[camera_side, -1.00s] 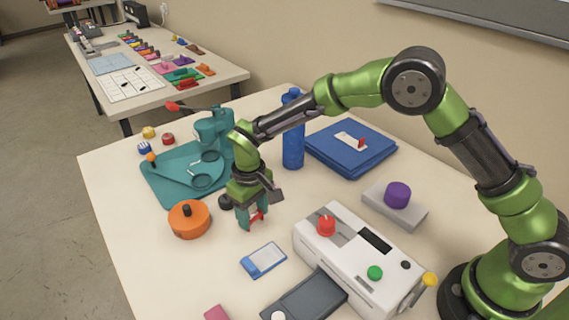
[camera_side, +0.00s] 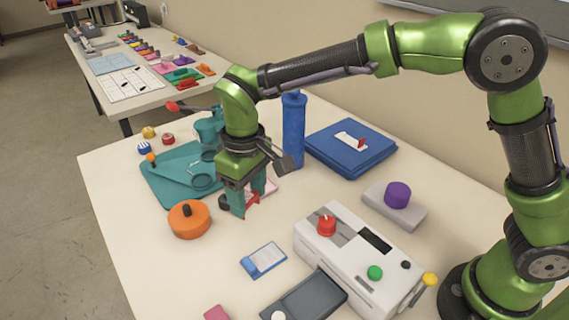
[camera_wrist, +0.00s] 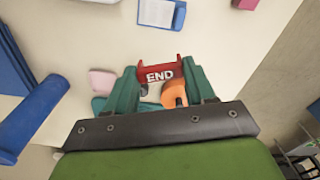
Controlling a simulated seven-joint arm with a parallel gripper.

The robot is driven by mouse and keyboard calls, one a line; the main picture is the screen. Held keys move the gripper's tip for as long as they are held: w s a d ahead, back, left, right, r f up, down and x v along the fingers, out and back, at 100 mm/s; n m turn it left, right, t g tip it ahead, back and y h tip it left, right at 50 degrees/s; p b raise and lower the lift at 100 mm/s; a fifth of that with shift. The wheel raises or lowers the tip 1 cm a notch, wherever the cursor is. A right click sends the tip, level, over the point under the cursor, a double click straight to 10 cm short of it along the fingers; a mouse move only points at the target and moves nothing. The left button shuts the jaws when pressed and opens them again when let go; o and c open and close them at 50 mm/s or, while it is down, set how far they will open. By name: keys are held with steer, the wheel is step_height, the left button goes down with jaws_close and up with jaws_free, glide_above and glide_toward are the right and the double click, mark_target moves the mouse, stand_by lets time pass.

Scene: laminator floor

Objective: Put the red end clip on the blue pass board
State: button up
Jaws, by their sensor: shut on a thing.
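My gripper (camera_side: 246,208) is shut on the red end clip (camera_side: 252,200) above the table, left of the laminator. In the wrist view the clip (camera_wrist: 160,73) spans the space between the green fingers and its white END lettering faces the camera. A small blue board with a white panel (camera_side: 263,260) lies flat on the table, nearer the side camera than the clip. It shows at the top of the wrist view (camera_wrist: 162,14), apart from the clip. I cannot read any lettering on it.
The white laminator (camera_side: 345,245) stands at right, with a dark tray in front. An orange round container (camera_side: 189,219) and teal mat (camera_side: 160,180) are left of the gripper. A blue bottle (camera_side: 293,130) and blue folder stack (camera_side: 350,147) stand behind. Bare table surrounds the small board.

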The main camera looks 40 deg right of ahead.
steer(key=s, duration=0.3)
glide_above(264, 259)
step_height(264, 259, down, 6)
steer(key=shift+n, duration=0.3)
steer(key=shift+f, duration=2.15)
steer(key=shift+f, duration=0.65)
steer(key=o, duration=1)
steer(key=shift+r, duration=0.1)
